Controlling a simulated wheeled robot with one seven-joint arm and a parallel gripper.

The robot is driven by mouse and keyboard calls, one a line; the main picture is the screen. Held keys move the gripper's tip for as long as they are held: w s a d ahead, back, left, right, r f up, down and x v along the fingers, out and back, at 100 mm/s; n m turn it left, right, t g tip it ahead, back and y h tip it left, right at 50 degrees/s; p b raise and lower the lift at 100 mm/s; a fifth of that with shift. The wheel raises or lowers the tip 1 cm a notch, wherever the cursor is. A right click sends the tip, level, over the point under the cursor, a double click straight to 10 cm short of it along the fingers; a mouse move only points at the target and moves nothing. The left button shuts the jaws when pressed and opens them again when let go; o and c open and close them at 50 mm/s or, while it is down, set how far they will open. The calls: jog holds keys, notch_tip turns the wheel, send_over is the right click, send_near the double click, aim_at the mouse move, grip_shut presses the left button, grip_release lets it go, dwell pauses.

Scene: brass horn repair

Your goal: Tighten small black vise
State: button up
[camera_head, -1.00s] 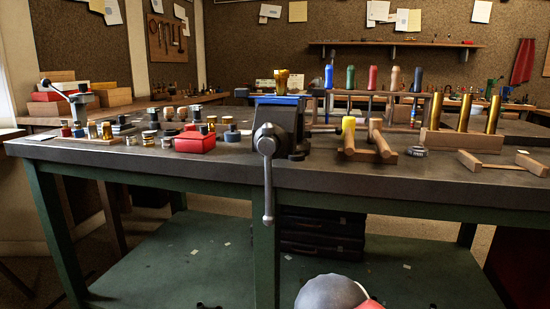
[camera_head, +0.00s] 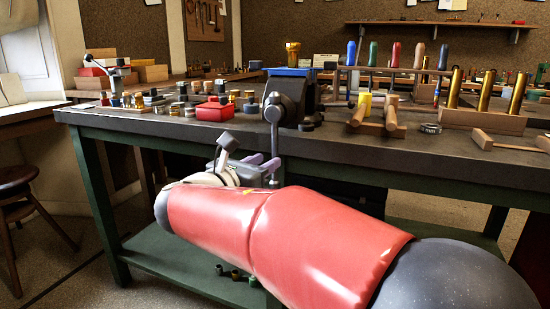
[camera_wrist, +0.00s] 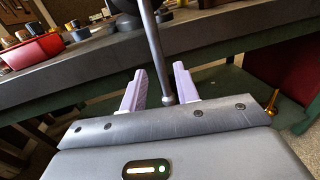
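The small black vise (camera_head: 291,97) is mounted at the front edge of the workbench, with blue jaw tops and a brass piece (camera_head: 293,53) above them. Its grey handle bar (camera_head: 275,138) hangs down in front of the bench edge. My gripper (camera_head: 261,164) is low at the bar's lower part. In the wrist view, my gripper (camera_wrist: 160,84) has its two purple fingers apart. The handle bar (camera_wrist: 155,45) runs down between them, its end knob close to the right finger. I cannot tell whether they touch. The vise's round dark screw head is cut off at the top.
The workbench (camera_head: 180,124) has a red box (camera_head: 215,110) and several small metal parts left of the vise. Wooden mallets (camera_head: 377,112), a rack of coloured handles (camera_head: 395,70) and brass tubes (camera_head: 483,92) stand right. A stool (camera_head: 18,180) is at left.

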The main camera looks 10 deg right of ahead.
aim_at(275, 180)
jog(key=shift+x, duration=2.35)
jog(key=shift+c, duration=0.3)
grip_shut()
